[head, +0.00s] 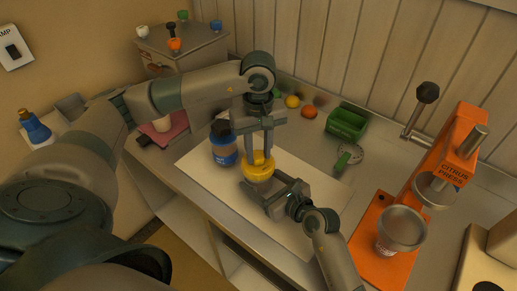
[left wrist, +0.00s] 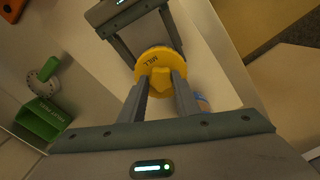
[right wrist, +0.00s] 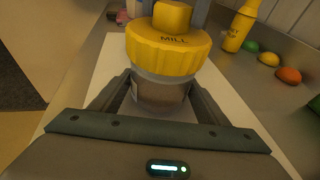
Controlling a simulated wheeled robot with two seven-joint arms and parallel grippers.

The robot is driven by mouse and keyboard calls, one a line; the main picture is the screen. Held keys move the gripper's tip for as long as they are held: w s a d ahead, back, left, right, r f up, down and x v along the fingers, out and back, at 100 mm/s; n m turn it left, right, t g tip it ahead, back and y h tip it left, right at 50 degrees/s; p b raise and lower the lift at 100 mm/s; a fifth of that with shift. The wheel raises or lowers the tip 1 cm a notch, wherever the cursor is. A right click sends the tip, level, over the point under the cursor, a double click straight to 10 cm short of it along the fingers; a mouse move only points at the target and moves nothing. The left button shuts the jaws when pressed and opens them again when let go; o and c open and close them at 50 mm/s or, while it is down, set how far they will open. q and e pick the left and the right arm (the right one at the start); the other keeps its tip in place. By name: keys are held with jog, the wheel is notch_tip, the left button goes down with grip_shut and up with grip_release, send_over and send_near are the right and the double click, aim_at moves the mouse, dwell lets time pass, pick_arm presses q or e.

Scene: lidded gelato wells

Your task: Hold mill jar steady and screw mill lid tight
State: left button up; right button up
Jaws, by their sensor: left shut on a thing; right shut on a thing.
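The mill lid (head: 258,164) is a round yellow cap with a raised grip, marked MILL, on top of the mill jar. It also shows in the left wrist view (left wrist: 152,66) and the right wrist view (right wrist: 168,54). The mill jar (right wrist: 160,92) is a brownish, see-through cylinder standing upright on the white mat. My left gripper (head: 259,155) comes from above and is shut on the lid's raised grip. My right gripper (head: 262,190) comes in low from the front right and is shut around the jar's body below the lid. The thread is hidden under the lid.
A blue jar with a dark lid (head: 223,146) stands left of the mill on the white mat (head: 205,171). A green crate (head: 346,122) and small fruits (head: 310,112) lie behind. An orange citrus press (head: 440,170) stands at the right.

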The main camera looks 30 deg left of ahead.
pick_arm(q)
jog(key=shift+f, duration=0.5)
jog(key=o, duration=1.2)
jog(key=shift+o, duration=0.2)
jog(key=n, duration=0.4)
jog(key=shift+n, duration=0.3)
jog(key=n, duration=1)
jog(key=shift+n, duration=0.3)
jog(key=n, duration=0.5)
jog(key=shift+a, duration=0.1)
grip_shut()
